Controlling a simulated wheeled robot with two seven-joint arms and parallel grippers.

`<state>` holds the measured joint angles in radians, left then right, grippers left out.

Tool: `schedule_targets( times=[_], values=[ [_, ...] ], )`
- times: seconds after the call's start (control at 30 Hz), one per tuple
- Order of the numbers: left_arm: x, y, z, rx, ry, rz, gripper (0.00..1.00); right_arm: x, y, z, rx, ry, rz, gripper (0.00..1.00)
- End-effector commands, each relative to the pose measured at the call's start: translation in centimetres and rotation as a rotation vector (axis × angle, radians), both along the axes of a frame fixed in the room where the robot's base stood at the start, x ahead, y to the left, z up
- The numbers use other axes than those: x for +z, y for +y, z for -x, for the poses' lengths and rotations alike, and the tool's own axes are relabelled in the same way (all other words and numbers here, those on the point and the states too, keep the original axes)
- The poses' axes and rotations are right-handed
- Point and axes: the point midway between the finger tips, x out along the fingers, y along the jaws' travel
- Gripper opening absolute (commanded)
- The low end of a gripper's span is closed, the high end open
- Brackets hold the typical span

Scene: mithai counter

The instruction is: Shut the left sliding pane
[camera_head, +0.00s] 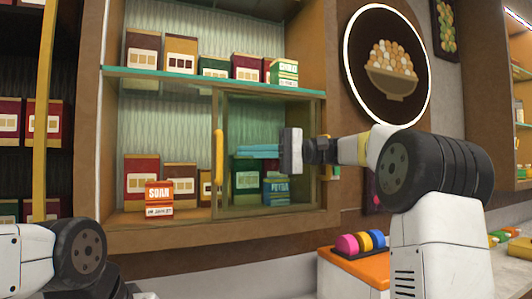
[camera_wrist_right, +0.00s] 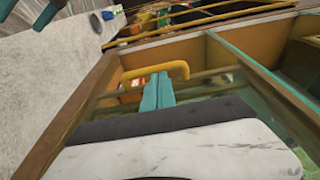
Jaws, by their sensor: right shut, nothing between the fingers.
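The sliding pane (camera_head: 262,107) is a framed glass panel across the right half of the lower cabinet compartment. Its upright yellow handle (camera_head: 218,160) is on the left edge; the left half of the compartment is uncovered. My right gripper (camera_head: 240,151) has its teal fingers together and empty, pointing left in front of the glass, just right of the handle. In the right wrist view the fingertips (camera_wrist_right: 158,77) lie at the yellow handle (camera_wrist_right: 180,66); I cannot tell whether they touch. Whether a second pane lies behind is unclear. My left gripper is out of view.
An orange box labelled "SOAN" (camera_head: 159,197) stands at the front of the uncovered half, with dark red boxes behind it. More boxes stand on the upper shelf (camera_head: 190,79). An orange tray (camera_head: 356,262) with colored rounds is below right.

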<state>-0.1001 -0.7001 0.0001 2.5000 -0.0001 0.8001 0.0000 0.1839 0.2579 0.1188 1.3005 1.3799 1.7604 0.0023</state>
Motion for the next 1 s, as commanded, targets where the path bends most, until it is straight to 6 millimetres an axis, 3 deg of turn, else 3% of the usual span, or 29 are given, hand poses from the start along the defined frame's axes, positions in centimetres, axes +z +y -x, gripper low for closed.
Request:
schedule_targets(
  times=[0.23,0.77,1.0],
  values=[
    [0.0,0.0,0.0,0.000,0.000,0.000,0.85,0.0,2.8,0.3,0.000,0.000,-0.002,0.00],
    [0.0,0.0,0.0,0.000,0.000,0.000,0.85,0.0,3.5,0.5,-0.001,0.000,-0.002,0.00],
    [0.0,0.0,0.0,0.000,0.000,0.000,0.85,0.0,7.0,1.8,0.004,0.000,0.000,0.00]
  ],
)
